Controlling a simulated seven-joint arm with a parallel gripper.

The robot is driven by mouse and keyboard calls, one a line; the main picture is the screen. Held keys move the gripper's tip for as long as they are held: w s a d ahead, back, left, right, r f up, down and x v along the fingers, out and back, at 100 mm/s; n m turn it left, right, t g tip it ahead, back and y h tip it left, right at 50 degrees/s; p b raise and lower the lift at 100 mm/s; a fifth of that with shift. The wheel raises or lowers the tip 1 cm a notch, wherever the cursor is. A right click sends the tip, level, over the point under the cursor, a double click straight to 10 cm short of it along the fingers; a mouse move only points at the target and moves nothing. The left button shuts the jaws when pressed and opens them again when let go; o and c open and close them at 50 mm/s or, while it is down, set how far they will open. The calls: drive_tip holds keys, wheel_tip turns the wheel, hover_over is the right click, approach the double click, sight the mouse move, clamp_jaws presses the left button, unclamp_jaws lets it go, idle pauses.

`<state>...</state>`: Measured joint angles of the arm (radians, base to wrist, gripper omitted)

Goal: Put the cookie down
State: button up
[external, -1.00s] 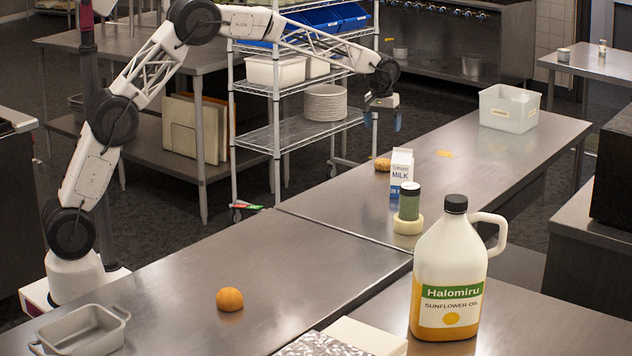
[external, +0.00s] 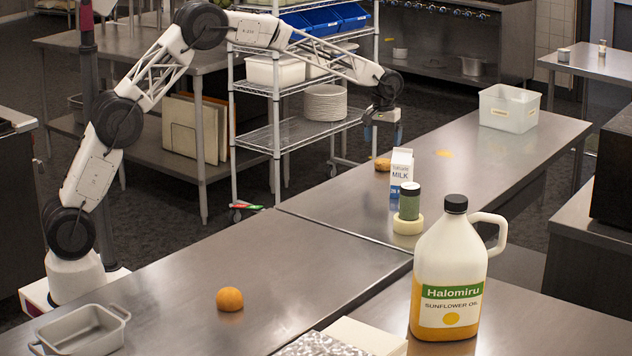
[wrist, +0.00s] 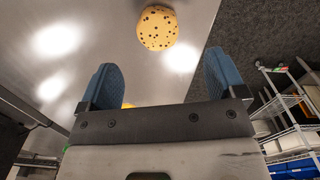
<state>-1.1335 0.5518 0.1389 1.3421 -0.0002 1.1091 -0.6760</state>
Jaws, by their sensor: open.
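The cookie (wrist: 157,27), round and tan with dark chips, lies on the steel table in the wrist view, beyond my fingertips and apart from them. In the external view the cookie (external: 382,164) is on the far table, partly hidden behind the milk carton (external: 401,170). My gripper (external: 383,133) is above the table near the cookie, with nothing held. Its two blue fingers stand wide apart in the wrist view (wrist: 160,85).
A white bin (external: 509,108) is at the table's far end. A wire shelf (external: 300,130) stands behind the table.

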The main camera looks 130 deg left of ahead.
sight(383, 160)
drive_tip(key=shift+f, duration=1.3)
drive_tip(key=shift+w+d+f, duration=0.1)
drive_tip(key=shift+w+f, duration=0.05)
drive_tip(key=shift+f, duration=2.45)
drive_tip(key=c, duration=1.1)
drive_tip(key=shift+r, duration=0.1)
